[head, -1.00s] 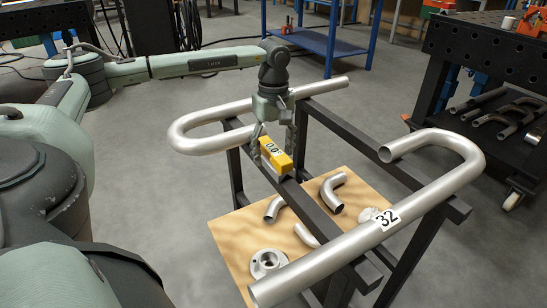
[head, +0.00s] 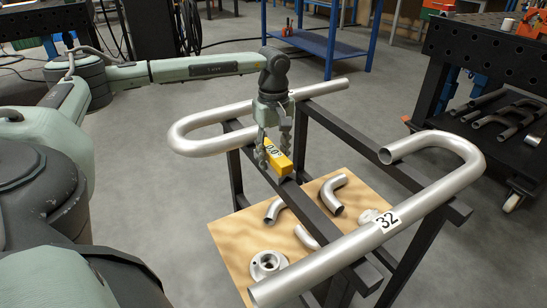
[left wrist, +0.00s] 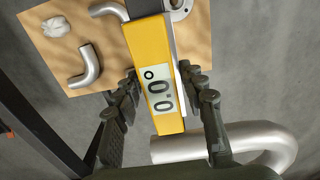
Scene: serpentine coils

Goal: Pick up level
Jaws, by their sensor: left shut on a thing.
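The level (head: 283,165) is a yellow bar with a white 0.0° display, in the middle of the head view at the dark frame's left rail. My left gripper (head: 273,158) comes down on it from above, shut on it with a finger on each side. In the left wrist view the level (left wrist: 154,50) runs lengthwise between the fingers (left wrist: 158,74), its display facing the camera. I cannot tell whether it still touches the rail. My right gripper is not in view.
A bent steel tube (head: 200,145) lies behind the gripper, and a tube marked 32 (head: 335,252) lies at the front right, both on the dark frame (head: 345,130). Below, a wooden board (head: 232,230) holds pipe elbows (head: 333,194) and a flange (head: 267,264). A dark workbench (head: 485,55) stands at right.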

